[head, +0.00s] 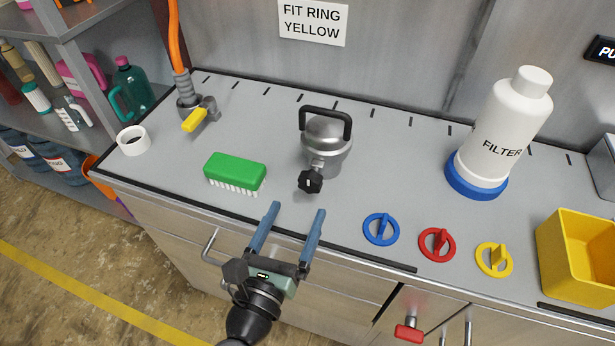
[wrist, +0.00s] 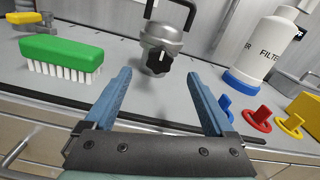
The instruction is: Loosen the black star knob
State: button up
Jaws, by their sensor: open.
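The black star knob (head: 310,182) sits on the front of a round metal housing (head: 328,145) with a black handle on top. In the wrist view the knob (wrist: 159,62) shows ahead, between and beyond my fingertips. My gripper (head: 298,208) is open and empty, with its two blue fingers pointing toward the knob from the front edge of the counter. In the wrist view the fingers (wrist: 158,75) stand wide apart. The knob is apart from both fingers.
A green brush (head: 235,170) lies left of the knob. Blue (head: 381,229), red (head: 437,244) and yellow (head: 494,259) rings lie to the right. A white filter bottle (head: 505,125) and a yellow bin (head: 577,255) stand farther right. A yellow-handled valve (head: 195,119) is at the back left.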

aim_at(308, 186)
jog(key=x, duration=0.8)
jog(key=c, duration=1.4)
jog(key=shift+p, duration=0.3)
